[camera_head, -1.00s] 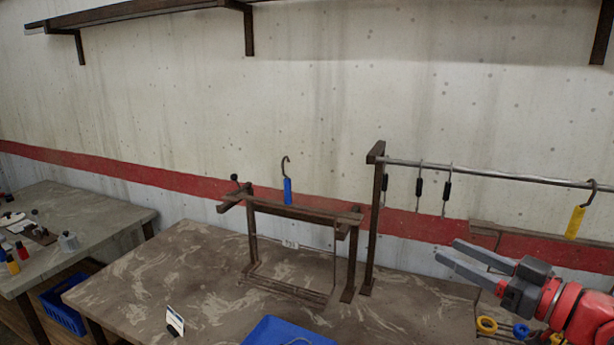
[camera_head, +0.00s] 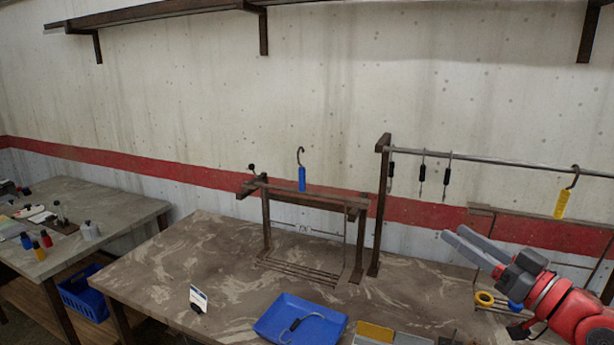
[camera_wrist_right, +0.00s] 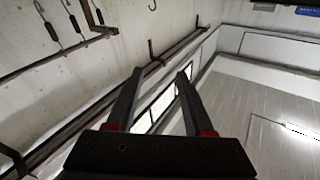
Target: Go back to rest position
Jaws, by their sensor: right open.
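My right gripper (camera_head: 466,245) is at the lower right of the head view, its two grey fingers apart and nothing between them. In the right wrist view the fingers (camera_wrist_right: 158,88) are also apart and empty, pointing toward the wall and ceiling. A yellow-handled hook (camera_head: 562,204) hangs at the right of the metal rail (camera_head: 500,163), above and beyond the gripper. Several black-handled hooks (camera_head: 422,173) hang further left on the rail. A blue-handled hook (camera_head: 301,178) appears upright above the small wooden rack (camera_head: 310,203). My left gripper is not in view.
A side table with bottles (camera_head: 46,238) stands left. A shelf (camera_head: 160,12) runs overhead.

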